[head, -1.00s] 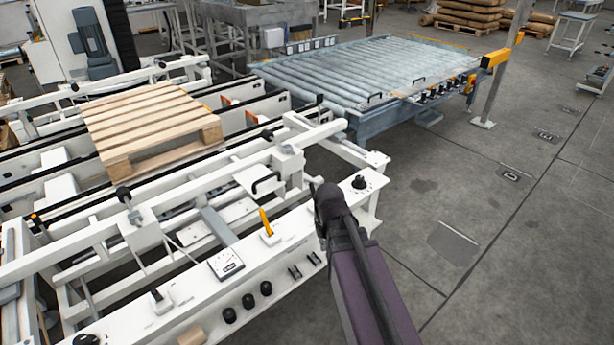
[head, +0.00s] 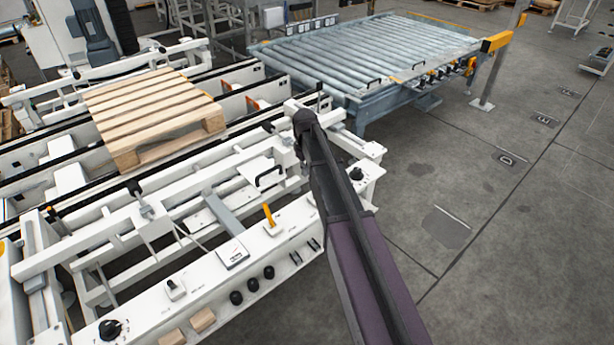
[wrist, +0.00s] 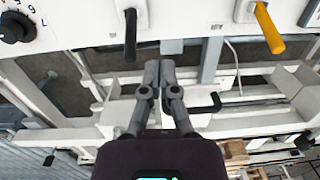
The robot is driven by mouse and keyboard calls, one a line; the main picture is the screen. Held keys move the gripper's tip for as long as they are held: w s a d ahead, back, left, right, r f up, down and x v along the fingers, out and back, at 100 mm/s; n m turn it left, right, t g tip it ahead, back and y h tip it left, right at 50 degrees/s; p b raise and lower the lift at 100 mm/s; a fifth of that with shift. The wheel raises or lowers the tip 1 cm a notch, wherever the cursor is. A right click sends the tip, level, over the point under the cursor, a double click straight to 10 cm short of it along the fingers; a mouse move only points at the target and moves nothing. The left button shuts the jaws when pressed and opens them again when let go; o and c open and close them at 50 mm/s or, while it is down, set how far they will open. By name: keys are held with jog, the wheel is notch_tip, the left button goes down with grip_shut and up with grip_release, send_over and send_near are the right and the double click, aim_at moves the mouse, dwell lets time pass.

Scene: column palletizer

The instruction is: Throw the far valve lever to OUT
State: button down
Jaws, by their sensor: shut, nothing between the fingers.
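A yellow lever (head: 270,216) stands up from the white control panel (head: 212,262); it also shows at upper right in the wrist view (wrist: 269,28). A dark lever (wrist: 130,35) sits between that yellow lever and a black knob in the wrist view; my arm hides it in the head view. I cannot read an OUT mark, nor tell from labels which lever is the far valve lever. My gripper (wrist: 159,64) is shut and empty, its fingertips just right of the dark lever's end in the wrist view, seemingly apart from it. My arm hides the fingertips in the head view.
A black knob (head: 356,174) stands at the panel's far end. A black handle (head: 270,176) and white frame rails lie beside the panel. A wooden pallet (head: 150,110) rests on the conveyor. A roller conveyor (head: 370,55) stands behind. Floor at right is clear.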

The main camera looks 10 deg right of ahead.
jog(key=w+a+n, duration=0.1)
jog(key=w+n, duration=0.1)
jog(key=w, duration=0.6)
jog(key=shift+w+g, duration=0.2)
jog(key=shift+g, duration=0.1)
jog(key=shift+a+f, duration=0.1)
notch_tip(320, 180, down, 10)
jog(key=s+b, duration=0.1)
jog(key=b, duration=0.9)
jog(key=shift+s+d+r+p, duration=0.45)
jog(key=shift+s+d+r, duration=0.1)
jog(key=shift+s+d, duration=0.15)
jog(key=shift+s+d+r+p, duration=0.45)
jog(key=shift+s+d+r, duration=0.1)
jog(key=shift+s, duration=0.2)
